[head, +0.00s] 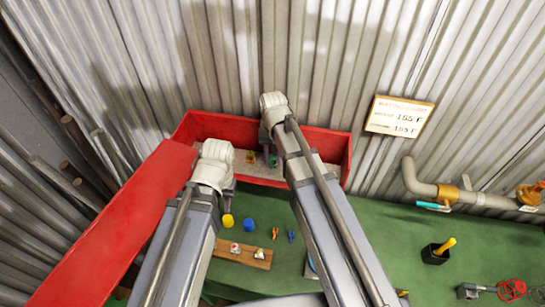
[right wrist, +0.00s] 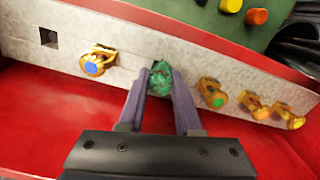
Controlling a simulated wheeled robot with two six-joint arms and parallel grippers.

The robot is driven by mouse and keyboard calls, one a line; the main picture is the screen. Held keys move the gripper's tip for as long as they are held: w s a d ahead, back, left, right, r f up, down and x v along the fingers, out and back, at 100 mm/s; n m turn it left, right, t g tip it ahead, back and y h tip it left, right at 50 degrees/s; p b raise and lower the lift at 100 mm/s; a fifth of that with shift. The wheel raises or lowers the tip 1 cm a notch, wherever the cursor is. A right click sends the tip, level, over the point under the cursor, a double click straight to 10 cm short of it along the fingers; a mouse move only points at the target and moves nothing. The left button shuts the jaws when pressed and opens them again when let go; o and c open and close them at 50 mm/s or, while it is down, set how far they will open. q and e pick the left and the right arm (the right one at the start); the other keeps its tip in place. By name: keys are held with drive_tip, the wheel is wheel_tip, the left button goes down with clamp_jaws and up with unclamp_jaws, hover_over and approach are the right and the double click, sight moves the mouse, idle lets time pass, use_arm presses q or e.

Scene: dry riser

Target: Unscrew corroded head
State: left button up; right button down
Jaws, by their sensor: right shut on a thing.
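The corroded green head (right wrist: 160,78) sits at the grey strip in the right wrist view, between the two purple fingers of my right gripper (right wrist: 160,85). The right gripper is shut on it. In the head view, green shows just below the right wrist (head: 272,160), inside the red box. Whether the head is still seated in the strip cannot be told. My left gripper (head: 229,192) hangs over the front edge of the red box, mostly hidden by its own wrist; its opening cannot be seen.
Along the grey strip (right wrist: 130,50) are a blue-centred brass head (right wrist: 95,63), several yellowish heads (right wrist: 212,92) and an empty square hole (right wrist: 48,38). The red box (head: 335,148) has raised walls.

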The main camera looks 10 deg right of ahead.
drive_tip(key=shift+s, duration=0.15)
drive_tip(key=n, duration=0.5)
drive_tip(key=shift+n, duration=0.3)
drive_tip(key=c, duration=0.7)
unclamp_jaws()
drive_tip(key=shift+o, duration=0.9)
drive_tip(key=shift+m, duration=0.5)
drive_tip(key=m, duration=0.3)
drive_tip(key=shift+m, duration=0.9)
